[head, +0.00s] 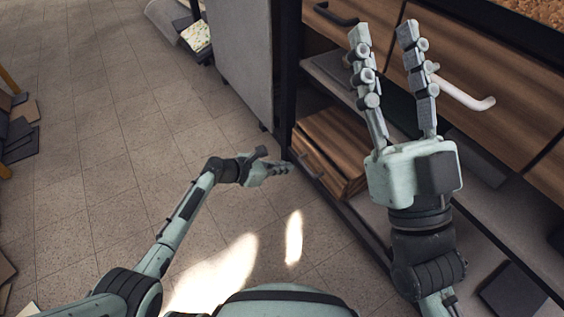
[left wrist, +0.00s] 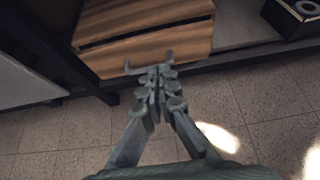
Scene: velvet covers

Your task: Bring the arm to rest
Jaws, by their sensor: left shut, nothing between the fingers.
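My left gripper (head: 279,170) is low over the tiled floor in the head view, its arm reaching in from the lower left. Its fingers are together and empty. In the left wrist view the shut left gripper (left wrist: 157,72) points toward a wooden box (left wrist: 145,32) with a dark slot, and I cannot tell whether it touches it. My right gripper (head: 384,42) is raised large at the right of the head view. Its two fingers are spread apart with nothing between them.
A cabinet with wooden drawers (head: 472,62) and a lower shelf stands at the right. The wooden box (head: 330,150) sits on that shelf. A grey panel (head: 243,60) stands upright at the back. Dark flat pieces (head: 20,135) lie at far left. The tiled floor (head: 90,180) is open.

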